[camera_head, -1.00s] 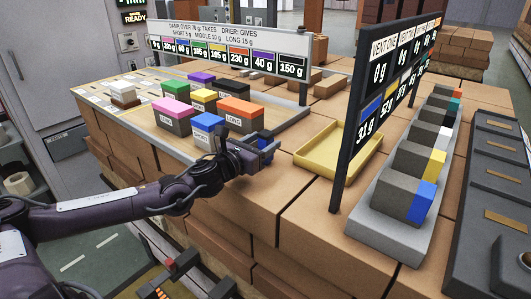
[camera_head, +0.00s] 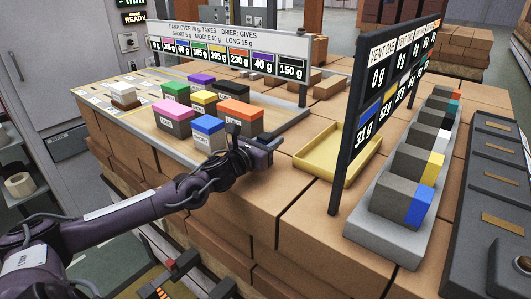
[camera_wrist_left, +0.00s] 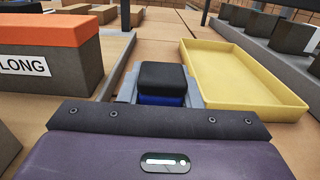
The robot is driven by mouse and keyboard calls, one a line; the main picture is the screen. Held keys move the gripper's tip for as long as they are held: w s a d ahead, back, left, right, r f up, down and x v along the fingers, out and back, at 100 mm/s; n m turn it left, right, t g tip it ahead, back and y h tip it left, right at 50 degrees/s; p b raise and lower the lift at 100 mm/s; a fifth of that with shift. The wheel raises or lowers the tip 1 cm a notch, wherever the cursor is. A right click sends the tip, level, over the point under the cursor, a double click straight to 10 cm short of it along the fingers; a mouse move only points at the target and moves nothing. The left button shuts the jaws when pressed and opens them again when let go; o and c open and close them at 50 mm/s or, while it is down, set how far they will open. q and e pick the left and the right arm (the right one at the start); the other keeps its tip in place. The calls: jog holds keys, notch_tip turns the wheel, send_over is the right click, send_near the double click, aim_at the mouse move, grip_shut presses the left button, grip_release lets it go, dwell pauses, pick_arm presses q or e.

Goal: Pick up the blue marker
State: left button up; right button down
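A grey brick with a blue top (camera_head: 209,124), labelled SHORT, stands at the front of the sample group in the head view. My left gripper (camera_head: 262,146) is just right of it, above the brick worktop. In the left wrist view, a small block, black on top and blue below (camera_wrist_left: 162,100), sits between two light grey side parts.
A yellow tray (camera_head: 333,158) lies right of the gripper and also shows in the left wrist view (camera_wrist_left: 240,82). The orange-topped LONG brick (camera_head: 240,110) stands close behind. A dark sign (camera_head: 352,130) and a grey rack of bricks (camera_head: 385,232) stand further right.

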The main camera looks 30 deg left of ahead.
pick_arm(q)
jog(key=shift+c, duration=1)
jog(key=shift+r, duration=0.1)
jog(key=shift+r, duration=0.5)
notch_tip(320, 180, up, 19)
jog(key=b, duration=0.1)
